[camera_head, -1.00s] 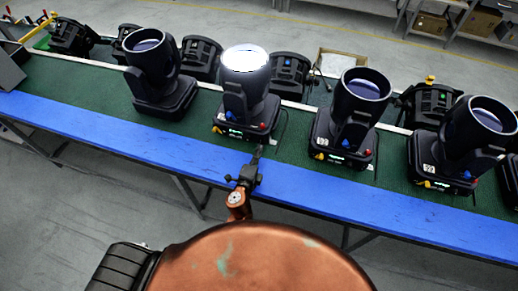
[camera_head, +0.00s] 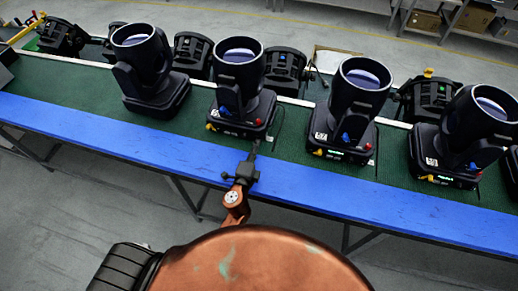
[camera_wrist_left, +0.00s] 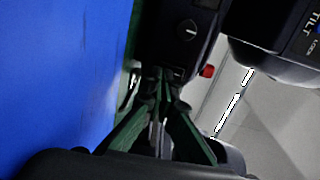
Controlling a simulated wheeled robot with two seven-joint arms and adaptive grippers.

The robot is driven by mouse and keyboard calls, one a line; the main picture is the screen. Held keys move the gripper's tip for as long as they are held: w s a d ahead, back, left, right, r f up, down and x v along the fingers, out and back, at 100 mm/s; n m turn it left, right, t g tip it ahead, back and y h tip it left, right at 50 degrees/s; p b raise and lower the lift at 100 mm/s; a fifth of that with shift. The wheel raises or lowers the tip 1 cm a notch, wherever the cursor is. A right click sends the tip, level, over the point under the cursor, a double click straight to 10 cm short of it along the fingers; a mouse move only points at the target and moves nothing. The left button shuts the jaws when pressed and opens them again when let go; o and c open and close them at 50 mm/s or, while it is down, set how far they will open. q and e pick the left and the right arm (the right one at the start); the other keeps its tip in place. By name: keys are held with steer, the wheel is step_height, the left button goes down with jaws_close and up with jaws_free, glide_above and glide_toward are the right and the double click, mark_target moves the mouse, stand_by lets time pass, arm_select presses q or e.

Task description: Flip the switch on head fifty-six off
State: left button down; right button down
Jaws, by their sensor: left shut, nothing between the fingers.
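Several black moving-head lights stand in a row on the green bench top. The head (camera_head: 240,85) straight ahead of my left gripper is dark at its lens, and its front display shows no green. I cannot read its number. My left gripper (camera_head: 254,150) is shut and empty, its tips at the lower front of that head's base. In the left wrist view the fingertips (camera_wrist_left: 164,74) are at the base's edge, touching or nearly so. A round dial (camera_wrist_left: 187,28) and a red part (camera_wrist_left: 207,70) show near them. The switch itself is hidden or too small to tell. My right gripper is not in view.
The neighbouring head (camera_head: 352,105) stands to the right, and another head (camera_head: 145,70) to the left. The far right head (camera_head: 470,130) has a green display. A blue front strip (camera_head: 330,190) edges the bench. More black units stand behind the row.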

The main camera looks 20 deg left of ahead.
arm_select(q)
steer(key=shift+s+f, duration=0.1)
steer(key=shift+s+r, duration=0.2)
steer(key=shift+s, duration=1.8)
steer(key=shift+s+r, duration=0.15)
steer(key=shift+s, duration=1.8)
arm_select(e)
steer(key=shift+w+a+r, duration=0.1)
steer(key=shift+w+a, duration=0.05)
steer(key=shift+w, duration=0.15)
